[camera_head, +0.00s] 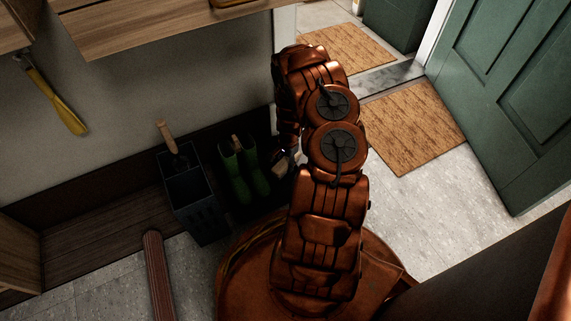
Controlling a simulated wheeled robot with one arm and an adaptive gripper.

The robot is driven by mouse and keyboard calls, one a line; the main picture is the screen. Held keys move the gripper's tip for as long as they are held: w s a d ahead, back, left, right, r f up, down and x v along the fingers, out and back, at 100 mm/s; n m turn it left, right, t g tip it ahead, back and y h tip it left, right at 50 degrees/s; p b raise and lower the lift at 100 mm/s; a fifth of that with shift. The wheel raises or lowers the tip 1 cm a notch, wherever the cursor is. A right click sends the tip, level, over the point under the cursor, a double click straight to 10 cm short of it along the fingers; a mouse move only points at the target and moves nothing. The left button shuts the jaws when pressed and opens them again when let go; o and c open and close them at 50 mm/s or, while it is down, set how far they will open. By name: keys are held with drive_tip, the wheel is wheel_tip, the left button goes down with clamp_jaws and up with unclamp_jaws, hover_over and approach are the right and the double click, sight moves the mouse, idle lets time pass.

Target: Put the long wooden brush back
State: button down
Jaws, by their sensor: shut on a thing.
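My gripper (287,152) is low behind my copper arm, which hides most of it. It is shut on a small pale-and-dark thing (282,163); I cannot tell if this is the long wooden brush. A dark holder with compartments (205,213) stands on the floor by the wall, left of my gripper. A wooden-handled tool (167,138) stands tilted in its rear compartment; its lower end is hidden. A tool with a long yellow handle (58,100) hangs on the wall at the upper left.
Green boots (242,175) stand in a dark tray between the holder and my arm. A wooden shelf (150,25) juts out above. Doormats (412,125) and a green door (500,90) are at the right. The pale floor by the door is clear.

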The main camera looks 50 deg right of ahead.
sight(286, 160)
drive_tip(key=shift+f, duration=0.1)
drive_tip(key=c, duration=0.6)
unclamp_jaws()
drive_tip(key=shift+o, duration=0.2)
drive_tip(key=r+p, duration=0.1)
drive_tip(key=r, duration=0.1)
drive_tip(key=r+p, duration=0.1)
drive_tip(key=r, duration=0.2)
drive_tip(key=d+r+p, duration=0.1)
drive_tip(key=r, duration=0.1)
drive_tip(key=shift+w+r, duration=0.1)
drive_tip(key=shift+r, duration=0.3)
